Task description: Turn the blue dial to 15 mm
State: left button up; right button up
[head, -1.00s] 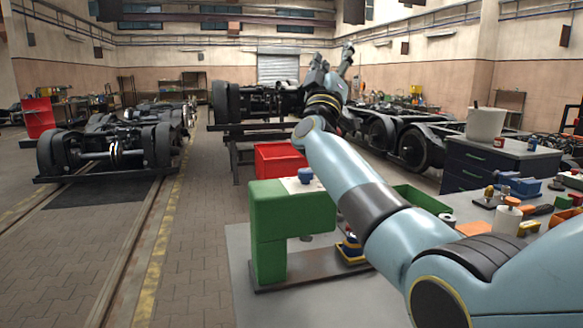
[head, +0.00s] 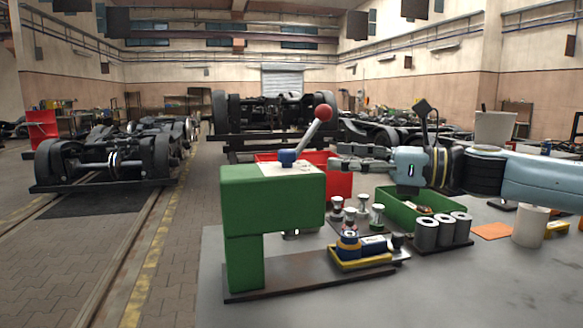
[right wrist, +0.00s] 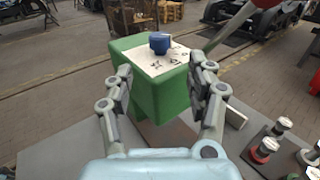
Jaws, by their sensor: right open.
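The blue dial (head: 288,157) sits on a pale plate (right wrist: 165,60) on top of the green machine (head: 270,198). It also shows in the right wrist view (right wrist: 159,43). The plate has dark marks around the dial; I cannot read the setting. My right gripper (head: 338,158) is level, just right of the dial and pointing left at it. In the right wrist view the fingers (right wrist: 160,70) are spread apart and empty, with the dial beyond them, roughly centred. The gripper appears clear of the dial. My left gripper is out of view.
A grey lever with a red ball (head: 323,112) leans up to the right behind the dial, close to my right gripper. A red bin (head: 335,184) is behind the machine. Several metal parts, a yellow tray (head: 362,263) and a green bin (head: 395,205) crowd the bench below the gripper.

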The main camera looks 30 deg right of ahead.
aim_at(294, 151)
jog(key=b+x, duration=0.3)
jog(key=x, duration=0.1)
jog(key=shift+a+r+b, duration=0.1)
jog(key=shift+b, duration=0.3)
jog(key=p+x, duration=0.3)
jog(key=x, duration=0.2)
jog(key=shift+w+a, duration=0.2)
jog(key=shift+w, duration=0.15)
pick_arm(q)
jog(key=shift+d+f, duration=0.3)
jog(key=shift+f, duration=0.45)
